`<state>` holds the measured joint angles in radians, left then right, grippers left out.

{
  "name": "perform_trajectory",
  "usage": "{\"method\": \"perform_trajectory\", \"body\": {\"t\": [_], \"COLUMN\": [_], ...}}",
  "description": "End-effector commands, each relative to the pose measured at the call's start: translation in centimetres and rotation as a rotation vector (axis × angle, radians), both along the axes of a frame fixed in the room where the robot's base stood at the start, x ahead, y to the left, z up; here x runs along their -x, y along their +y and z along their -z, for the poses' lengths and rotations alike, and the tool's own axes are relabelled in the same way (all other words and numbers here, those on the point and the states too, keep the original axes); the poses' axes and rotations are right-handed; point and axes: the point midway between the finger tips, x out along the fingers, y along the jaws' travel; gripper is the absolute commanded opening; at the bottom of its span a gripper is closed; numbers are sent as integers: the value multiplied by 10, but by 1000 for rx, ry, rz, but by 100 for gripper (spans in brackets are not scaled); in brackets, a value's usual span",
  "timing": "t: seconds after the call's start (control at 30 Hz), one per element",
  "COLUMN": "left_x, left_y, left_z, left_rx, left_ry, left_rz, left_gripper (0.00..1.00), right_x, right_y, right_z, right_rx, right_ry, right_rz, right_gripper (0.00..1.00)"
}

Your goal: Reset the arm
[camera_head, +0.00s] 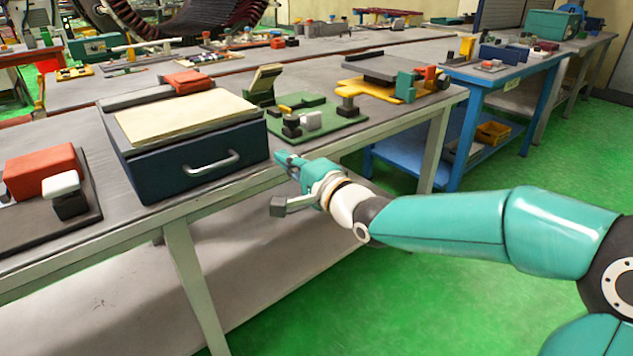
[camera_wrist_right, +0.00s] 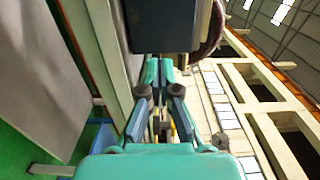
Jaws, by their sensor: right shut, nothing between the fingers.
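My right arm (camera_head: 450,225) comes in from the right in the head view and reaches to the front edge of the workbench. My right gripper (camera_head: 284,158) is shut and empty, just right of the dark blue drawer box (camera_head: 190,165) with its silver handle. The drawer looks closed. In the right wrist view the gripper's fingertips (camera_wrist_right: 159,66) are together, pointing at the dark box face (camera_wrist_right: 162,25); I cannot tell whether they touch it. My left gripper is not in view.
The workbench (camera_head: 110,210) also bears a red block (camera_head: 45,170) at the left, a green plate (camera_head: 335,122) with small parts, and a yellow fixture (camera_head: 385,92). A blue table (camera_head: 465,105) stands to the right. The green floor (camera_head: 400,310) in front is clear.

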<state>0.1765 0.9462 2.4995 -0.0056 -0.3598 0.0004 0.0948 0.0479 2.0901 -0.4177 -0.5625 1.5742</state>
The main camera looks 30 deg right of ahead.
Motion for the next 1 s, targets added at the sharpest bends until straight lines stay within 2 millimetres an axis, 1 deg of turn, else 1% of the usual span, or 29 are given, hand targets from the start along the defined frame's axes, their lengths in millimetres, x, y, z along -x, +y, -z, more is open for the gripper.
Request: {"method": "perform_trajectory", "body": {"t": [0.03, 0.1, 0.2, 0.3, 0.4, 0.5, 0.57, 0.67, 0.77, 0.87, 0.9, 0.97, 1.0], "left_x": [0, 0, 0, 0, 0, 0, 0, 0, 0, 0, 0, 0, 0], "left_y": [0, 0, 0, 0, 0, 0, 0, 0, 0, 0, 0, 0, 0], "left_z": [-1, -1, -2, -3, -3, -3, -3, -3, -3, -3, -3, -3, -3], "left_rx": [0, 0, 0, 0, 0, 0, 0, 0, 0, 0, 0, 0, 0], "left_ry": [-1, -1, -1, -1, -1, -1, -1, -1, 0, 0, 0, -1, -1], "left_rz": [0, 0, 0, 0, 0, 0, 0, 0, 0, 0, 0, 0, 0], "left_gripper": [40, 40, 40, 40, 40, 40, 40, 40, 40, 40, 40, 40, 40], "right_x": [13, 28, 46, 59, 67, 70, 71, 67, 57, 45, 42, 38, 38], "right_y": [-3, -5, -7, -9, -10, -10, -10, -8, -1, 12, 19, 31, 39], "right_z": [-1, -1, 0, 0, 1, 1, 2, 10, 35, 82, 107, 147, 177], "right_rx": [0, 1, 1, 0, 0, 0, 1, -2, -11, -30, -43, -68, -83], "right_ry": [0, 1, 3, 2, 3, 3, 4, 21, 75, 170, 222, 309, 373], "right_rz": [3, 2, 3, 2, 2, 2, 1, -5, -22, -54, -67, -86, -97], "right_gripper": [0, 0, 0, 0, 0, 0, 0, 0, 0, 0, 0, 0, 0]}}
